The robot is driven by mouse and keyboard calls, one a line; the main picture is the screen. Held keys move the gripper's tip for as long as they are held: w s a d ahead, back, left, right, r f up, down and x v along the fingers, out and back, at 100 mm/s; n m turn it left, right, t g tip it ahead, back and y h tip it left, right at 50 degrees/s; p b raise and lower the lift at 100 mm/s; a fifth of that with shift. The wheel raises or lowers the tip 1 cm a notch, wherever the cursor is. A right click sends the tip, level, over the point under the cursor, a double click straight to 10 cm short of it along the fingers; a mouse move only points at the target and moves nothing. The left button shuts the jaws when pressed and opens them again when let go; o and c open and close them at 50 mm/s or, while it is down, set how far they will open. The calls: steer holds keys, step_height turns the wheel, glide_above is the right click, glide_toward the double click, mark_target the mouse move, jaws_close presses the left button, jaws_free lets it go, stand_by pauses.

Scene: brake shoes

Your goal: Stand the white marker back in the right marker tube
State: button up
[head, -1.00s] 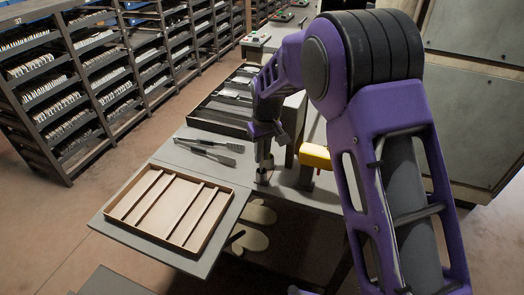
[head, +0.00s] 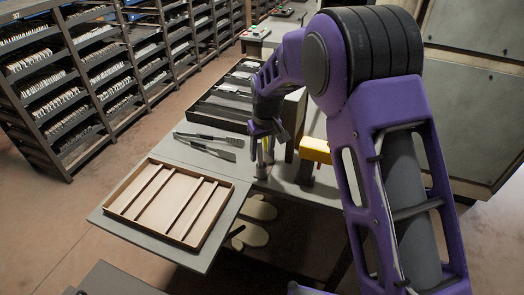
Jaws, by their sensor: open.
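My gripper (head: 265,150) hangs down over the grey bench (head: 228,172), left of the yellow part. It is small in the head view, and its fingers are open. A pale upright piece (head: 261,168) shows at its fingertips, close to the bench top. I cannot tell whether this is the white marker, a marker tube or part of a finger. The marker and the left and right tubes cannot be told apart here, and my arm hides part of this area.
An empty wooden divided tray (head: 153,192) lies on the bench's front left. Dark tongs (head: 205,147) lie behind it. A dark divided box (head: 222,112) stands further back. A yellow-topped part (head: 316,150) stands close right of my gripper. Shelving (head: 100,80) fills the back left.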

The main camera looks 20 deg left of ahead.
step_height(320, 180, up, 17)
steer(key=s+d+p, duration=0.1)
steer(key=shift+s+d+r, duration=0.15)
steer(key=shift+s+d, duration=0.15)
steer(key=shift+s, duration=0.1)
stand_by(0.4)
